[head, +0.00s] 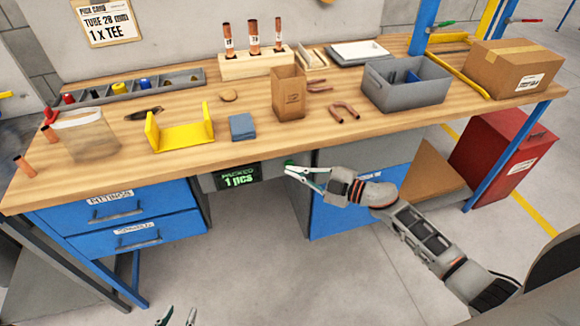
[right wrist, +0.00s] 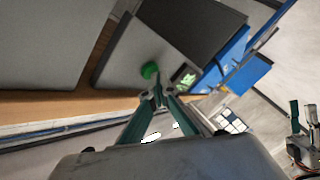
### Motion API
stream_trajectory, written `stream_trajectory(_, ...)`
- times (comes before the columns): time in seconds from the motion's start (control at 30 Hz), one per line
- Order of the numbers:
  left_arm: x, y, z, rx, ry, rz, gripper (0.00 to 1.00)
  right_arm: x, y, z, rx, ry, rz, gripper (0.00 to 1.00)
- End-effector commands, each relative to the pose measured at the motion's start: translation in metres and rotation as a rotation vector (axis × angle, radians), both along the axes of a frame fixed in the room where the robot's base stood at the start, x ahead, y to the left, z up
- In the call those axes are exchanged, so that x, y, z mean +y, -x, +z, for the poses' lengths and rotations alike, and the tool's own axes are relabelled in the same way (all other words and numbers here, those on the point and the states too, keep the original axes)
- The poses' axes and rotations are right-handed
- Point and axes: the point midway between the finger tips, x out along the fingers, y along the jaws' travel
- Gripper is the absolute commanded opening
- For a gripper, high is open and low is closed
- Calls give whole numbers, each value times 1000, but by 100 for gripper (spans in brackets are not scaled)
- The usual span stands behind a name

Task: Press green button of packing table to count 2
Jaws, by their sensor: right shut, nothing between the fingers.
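The packing table (head: 350,136) has a counter display (head: 237,178) under its front edge, reading "PACKED 1 pcs". The green button (head: 289,163) is just right of the display and partly covered by my right gripper's tips. In the right wrist view the round green button (right wrist: 149,70) stands just beyond the fingertips. My right gripper (head: 288,171) is shut and empty, its tips close to the button; I cannot tell whether they touch. It also shows in the right wrist view (right wrist: 158,93). My left gripper (head: 180,316) is open and empty, low at the bottom edge.
On the tabletop are a yellow bracket (head: 182,137), a blue block (head: 242,127), a brown paper bag (head: 289,92), a grey bin (head: 404,94) and a cardboard box (head: 514,67). Blue drawers (head: 122,224) are below at left. Floor is open in front.

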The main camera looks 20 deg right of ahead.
Motion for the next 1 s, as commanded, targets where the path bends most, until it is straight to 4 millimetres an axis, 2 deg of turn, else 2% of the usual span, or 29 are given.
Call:
stream_trajectory(0.43, 0, 0, 0, 0, 0, 0, 34, 0, -1, 1, -1, 1, -1, 0)
stream_trajectory(0.8, 0, -1, 12, -4, 0, 0, 34, -1, 15, 1, 1, 1, -2, 0)
stream_trajectory(1.0, 0, -1, 12, -4, 0, 0, 34, -1, 18, 0, -1, 1, -1, 0)
